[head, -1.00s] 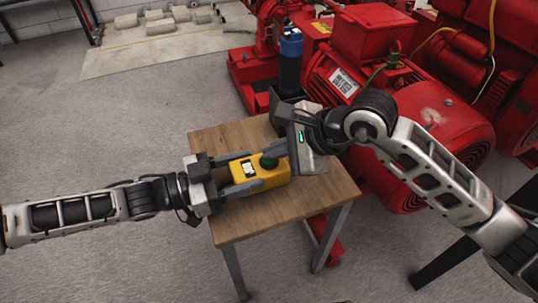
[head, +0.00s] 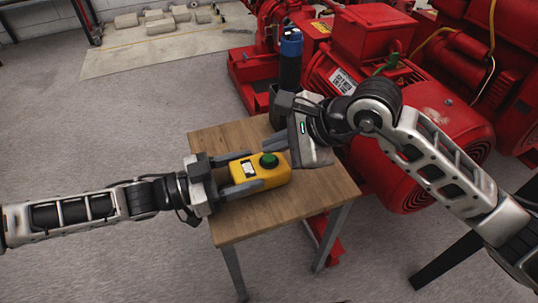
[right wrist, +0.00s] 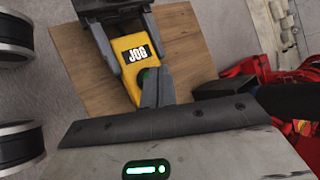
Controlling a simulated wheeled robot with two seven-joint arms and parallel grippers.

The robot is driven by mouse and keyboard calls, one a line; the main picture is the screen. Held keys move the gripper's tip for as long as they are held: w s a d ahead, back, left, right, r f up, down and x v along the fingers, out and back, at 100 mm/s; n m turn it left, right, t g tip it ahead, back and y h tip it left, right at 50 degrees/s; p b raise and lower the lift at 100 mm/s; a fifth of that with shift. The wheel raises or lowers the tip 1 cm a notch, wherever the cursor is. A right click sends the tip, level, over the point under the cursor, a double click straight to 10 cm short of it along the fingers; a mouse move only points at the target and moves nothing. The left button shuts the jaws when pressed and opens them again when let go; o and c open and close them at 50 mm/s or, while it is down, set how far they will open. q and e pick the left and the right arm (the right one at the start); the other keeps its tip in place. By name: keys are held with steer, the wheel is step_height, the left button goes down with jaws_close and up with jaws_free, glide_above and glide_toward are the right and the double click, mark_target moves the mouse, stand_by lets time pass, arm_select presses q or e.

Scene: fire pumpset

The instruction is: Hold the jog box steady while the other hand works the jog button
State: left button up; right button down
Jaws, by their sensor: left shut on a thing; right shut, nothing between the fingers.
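The yellow jog box (head: 262,172) lies on the small wooden table (head: 235,225). Its green button (head: 269,160) stands up at the end away from my left gripper. My left gripper (head: 246,170) is shut on the box, one finger along each long side. My right gripper (head: 284,146) is shut and empty, above and just beyond the button. I cannot tell whether the fingertips touch the button.
A dark upright cylinder with a blue top (head: 291,45) stands at the table's far edge, close behind my right gripper. Red pump machinery (head: 400,125) fills the right and back. The near part of the tabletop is clear.

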steer(key=shift+r, duration=2.55)
arm_select(q)
steer(key=o, duration=1.2)
